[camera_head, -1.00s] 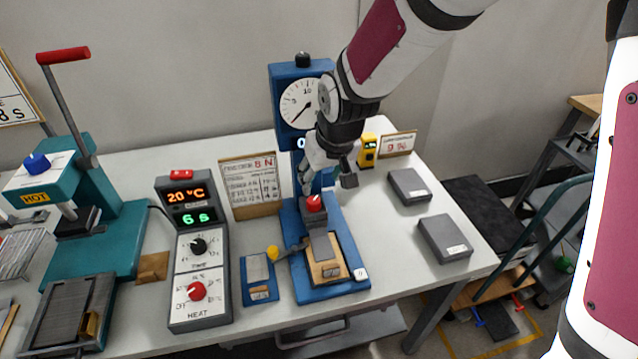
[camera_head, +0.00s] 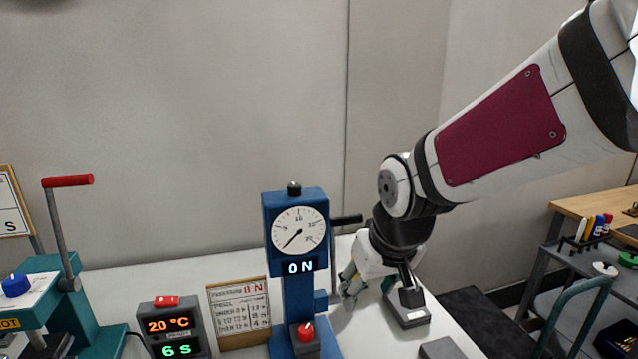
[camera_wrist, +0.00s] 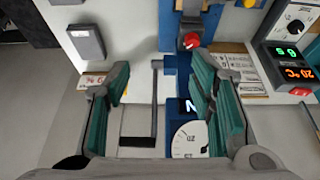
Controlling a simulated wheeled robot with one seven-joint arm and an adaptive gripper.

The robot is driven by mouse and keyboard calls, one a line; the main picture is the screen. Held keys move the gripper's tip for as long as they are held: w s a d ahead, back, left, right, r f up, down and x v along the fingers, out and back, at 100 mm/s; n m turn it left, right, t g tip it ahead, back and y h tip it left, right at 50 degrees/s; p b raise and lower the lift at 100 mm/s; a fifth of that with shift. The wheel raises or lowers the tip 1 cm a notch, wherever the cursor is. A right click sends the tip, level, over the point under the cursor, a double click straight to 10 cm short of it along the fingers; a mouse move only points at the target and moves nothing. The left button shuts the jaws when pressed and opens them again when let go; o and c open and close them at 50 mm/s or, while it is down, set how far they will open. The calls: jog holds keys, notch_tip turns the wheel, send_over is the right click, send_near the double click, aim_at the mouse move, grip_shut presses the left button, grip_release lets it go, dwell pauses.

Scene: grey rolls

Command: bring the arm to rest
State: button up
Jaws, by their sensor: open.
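My gripper (camera_head: 352,286) is open and empty, just right of the blue press (camera_head: 297,286) and above the white table (camera_head: 350,325). In the wrist view its green-padded fingers (camera_wrist: 160,92) are spread apart, with the press's black handle bar (camera_wrist: 138,141) and lever showing between them. I cannot tell how far the fingers are from the lever. The press has a round dial (camera_head: 299,231), a display reading 0 N and a red knob (camera_head: 305,331). My arm comes in from the upper right.
Grey blocks (camera_head: 409,309) stand on the table's right side. A heat controller (camera_head: 172,325) showing 20 °C and 6 s and a teal press (camera_head: 82,325) stand left. A sign (camera_head: 239,312) stands beside the blue press. A cart (camera_head: 565,285) stands right.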

jog(key=s+d+r+m, duration=0.1)
jog(key=s+d+r, duration=0.2)
jog(key=s, duration=0.6)
jog(key=s+d+r+m+h, duration=0.1)
jog(key=s+d+r+m, duration=0.1)
jog(key=s+d, duration=0.6)
jog(key=shift+s+r, duration=0.55)
jog(key=shift+s, duration=0.5)
